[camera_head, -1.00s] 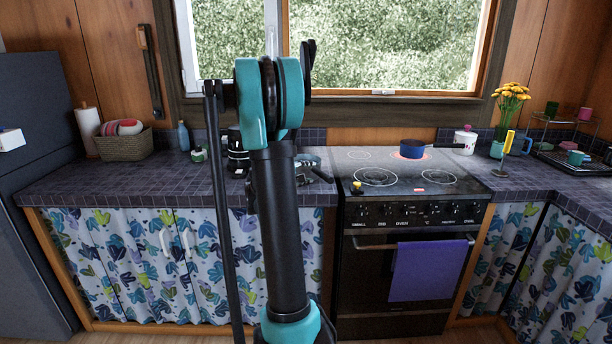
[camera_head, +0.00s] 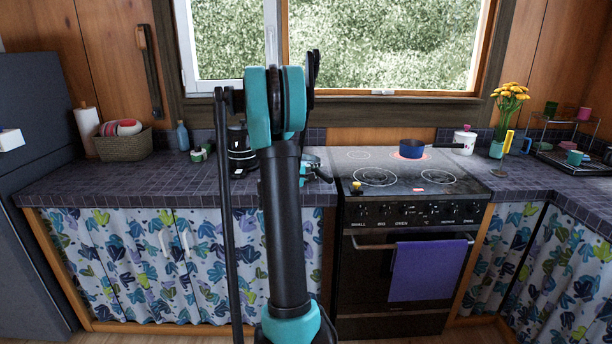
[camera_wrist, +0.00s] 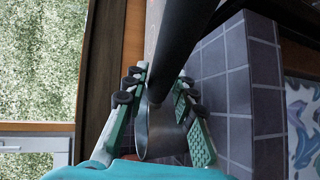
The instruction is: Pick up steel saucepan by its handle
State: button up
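A curved grey metal part widens toward the camera between the fingers. Firm contact of both fingers cannot be made out. In the head view my gripper (camera_head: 316,170) is low over the counter, just left of the stove, partly behind my arm. The pan's body is not clearly visible there, with my arm in front.
A blue saucepan (camera_head: 412,149) sits on a glowing burner of the stove (camera_head: 400,190). The tiled counter (camera_head: 110,180) holds a basket (camera_head: 124,146), a blue bottle (camera_head: 183,137) and a dark appliance (camera_head: 241,155) close left of my arm. The window (camera_head: 390,45) is behind.

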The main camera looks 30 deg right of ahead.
grip_shut()
jog(key=shift+r, duration=0.15)
